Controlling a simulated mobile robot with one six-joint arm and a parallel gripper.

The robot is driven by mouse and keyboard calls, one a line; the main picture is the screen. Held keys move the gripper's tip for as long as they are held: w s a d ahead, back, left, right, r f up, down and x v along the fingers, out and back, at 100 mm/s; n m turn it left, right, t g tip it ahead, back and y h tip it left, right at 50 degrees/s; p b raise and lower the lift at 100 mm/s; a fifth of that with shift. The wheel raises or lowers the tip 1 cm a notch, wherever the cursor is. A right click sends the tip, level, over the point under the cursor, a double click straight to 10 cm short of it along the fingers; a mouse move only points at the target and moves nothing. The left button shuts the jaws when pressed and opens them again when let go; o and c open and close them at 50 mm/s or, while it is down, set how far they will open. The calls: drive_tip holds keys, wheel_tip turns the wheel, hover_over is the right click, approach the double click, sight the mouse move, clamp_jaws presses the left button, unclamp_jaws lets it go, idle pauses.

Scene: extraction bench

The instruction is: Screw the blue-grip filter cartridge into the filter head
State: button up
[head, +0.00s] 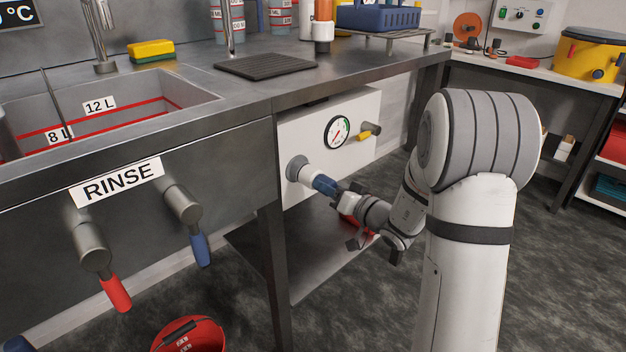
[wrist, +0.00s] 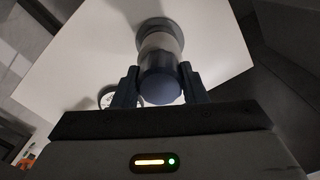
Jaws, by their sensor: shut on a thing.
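The filter cartridge has a blue grip (head: 325,185) and a pale body; it points at the round grey filter head (head: 297,168) on the white panel (head: 340,110). My gripper (head: 337,191) is shut on the blue grip. In the wrist view, my gripper (wrist: 160,88) has one finger on each side of the blue grip (wrist: 159,86). The cartridge's pale body (wrist: 160,45) meets the grey filter head (wrist: 157,25), in line with it. How deep the cartridge sits in the head cannot be told.
A pressure gauge (head: 337,132) and a yellow-handled valve (head: 367,133) are on the panel, right of the head. A dark table leg (head: 272,260) stands left of it. Red-handled (head: 116,293) and blue-handled (head: 200,250) taps stick out under the sink. A red bucket (head: 205,338) stands on the floor.

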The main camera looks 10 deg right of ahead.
drive_tip(key=shift+c, duration=1)
drive_tip(key=m+p, duration=0.1)
drive_tip(key=m, duration=0.4)
drive_tip(key=shift+r, duration=0.15)
drive_tip(key=m+p, duration=0.3)
drive_tip(key=m, duration=0.4)
drive_tip(key=o, duration=0.7)
drive_tip(key=shift+m, duration=0.5)
drive_tip(key=o, duration=0.4)
drive_tip(key=shift+f+b, duration=0.2)
drive_tip(key=shift+b, duration=0.2)
